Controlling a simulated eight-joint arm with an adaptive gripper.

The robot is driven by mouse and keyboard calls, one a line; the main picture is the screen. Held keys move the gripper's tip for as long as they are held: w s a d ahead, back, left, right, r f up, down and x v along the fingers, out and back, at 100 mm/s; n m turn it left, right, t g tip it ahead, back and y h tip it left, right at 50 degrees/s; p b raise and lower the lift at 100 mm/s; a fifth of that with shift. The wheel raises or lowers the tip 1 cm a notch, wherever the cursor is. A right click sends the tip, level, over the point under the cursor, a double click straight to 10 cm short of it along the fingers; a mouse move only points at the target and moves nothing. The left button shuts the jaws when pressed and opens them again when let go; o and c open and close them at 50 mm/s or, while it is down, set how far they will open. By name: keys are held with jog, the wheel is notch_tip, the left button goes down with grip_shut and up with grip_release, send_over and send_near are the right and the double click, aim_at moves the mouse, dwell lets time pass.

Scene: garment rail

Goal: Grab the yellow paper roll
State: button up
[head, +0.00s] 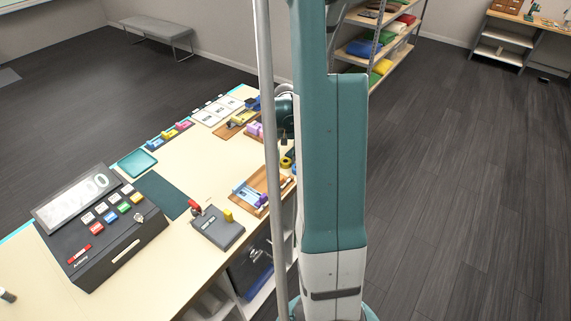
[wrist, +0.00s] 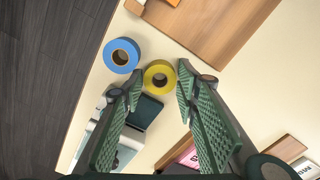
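The yellow paper roll (wrist: 160,66) lies flat on the pale counter in the wrist view, its round hole facing up. It shows between the tips of my gripper (wrist: 159,78), which is open with its two green ribbed fingers spread apart. I see no clear contact between the fingers and the roll, and cannot tell the height gap. In the head view a small yellow ring (head: 286,162), which looks like the same roll, shows at the counter's edge beside my arm. My arm hides most of the gripper there.
A blue roll (wrist: 110,52) lies close to the yellow one, on its left. A wooden board (wrist: 215,30) lies beyond them, and a grey-white device (wrist: 148,112) lies between the fingers' lower parts. The counter's edge is at left. A cash register (head: 100,222) stands on the counter.

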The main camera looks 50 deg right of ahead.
aim_at(286, 161)
jog(key=c, duration=0.4)
jog(key=shift+r, duration=0.15)
jog(key=shift+c, duration=0.3)
notch_tip(286, 161, up, 10)
dwell(0.6)
